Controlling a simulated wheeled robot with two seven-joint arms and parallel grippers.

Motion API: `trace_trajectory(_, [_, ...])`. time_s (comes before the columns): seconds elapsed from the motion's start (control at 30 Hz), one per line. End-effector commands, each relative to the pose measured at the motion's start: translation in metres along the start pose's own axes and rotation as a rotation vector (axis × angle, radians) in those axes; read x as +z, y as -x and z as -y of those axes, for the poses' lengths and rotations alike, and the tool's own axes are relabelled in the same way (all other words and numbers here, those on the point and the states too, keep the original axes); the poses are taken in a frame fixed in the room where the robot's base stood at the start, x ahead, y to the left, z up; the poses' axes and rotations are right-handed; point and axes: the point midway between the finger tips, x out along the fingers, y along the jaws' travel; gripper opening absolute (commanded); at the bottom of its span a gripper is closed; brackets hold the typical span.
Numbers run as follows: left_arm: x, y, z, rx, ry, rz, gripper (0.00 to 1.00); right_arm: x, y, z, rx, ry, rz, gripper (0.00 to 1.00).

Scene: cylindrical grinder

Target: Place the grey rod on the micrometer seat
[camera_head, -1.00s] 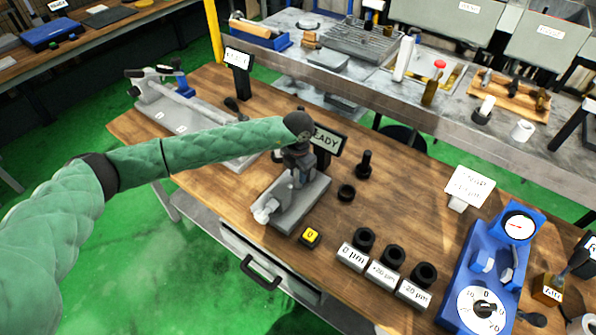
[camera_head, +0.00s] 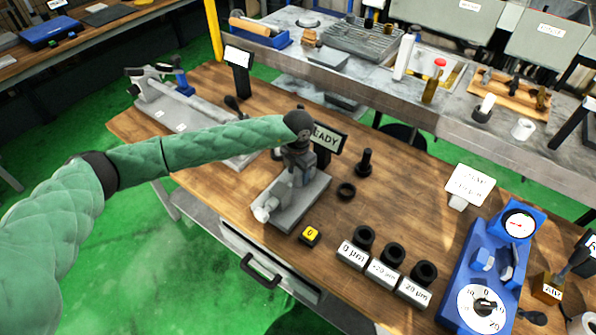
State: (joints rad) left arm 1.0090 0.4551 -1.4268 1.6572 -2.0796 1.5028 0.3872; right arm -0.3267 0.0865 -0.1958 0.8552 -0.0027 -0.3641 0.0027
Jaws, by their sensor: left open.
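My left arm reaches in from the left, and my left gripper (camera_head: 299,160) is open, pointing down over the grey micrometer stand (camera_head: 303,205) on the wooden bench. The wrist and the gripper cover the upper part of the stand. Grey upright parts (camera_head: 284,192) of the stand show just below and left of the jaws. I cannot pick out the grey rod with certainty; it may be at the seat among these grey parts. A display reading "READY" (camera_head: 326,137) stands just behind the gripper, partly covered. My right gripper is not in view.
A yellow-topped button (camera_head: 310,235) sits in front of the stand. A black ring (camera_head: 346,191) and a dark peg (camera_head: 365,162) stand to its right. Labelled blocks with black rings (camera_head: 383,272) and a blue gauge device (camera_head: 493,262) are further right.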

Motion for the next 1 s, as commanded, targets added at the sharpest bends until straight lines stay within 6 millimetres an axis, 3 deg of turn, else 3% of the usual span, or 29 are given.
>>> trace_trajectory(0.17, [0.001, 0.010, -0.001, 0.001, 0.000, 0.002, 0.48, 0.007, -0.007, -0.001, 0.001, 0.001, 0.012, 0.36])
trace_trajectory(0.3, [0.000, 0.028, -0.001, 0.001, -0.001, 0.002, 0.48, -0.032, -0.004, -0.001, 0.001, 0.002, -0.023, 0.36])
trace_trajectory(0.6, [0.001, 0.084, -0.001, 0.002, -0.001, 0.004, 0.48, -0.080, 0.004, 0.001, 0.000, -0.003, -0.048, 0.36])
trace_trajectory(0.8, [0.000, 0.109, 0.000, 0.001, 0.000, 0.001, 0.48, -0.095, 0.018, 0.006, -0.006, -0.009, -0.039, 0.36])
trace_trajectory(1.0, [0.000, 0.120, 0.000, 0.000, 0.000, 0.000, 0.48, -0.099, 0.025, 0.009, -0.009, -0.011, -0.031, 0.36])
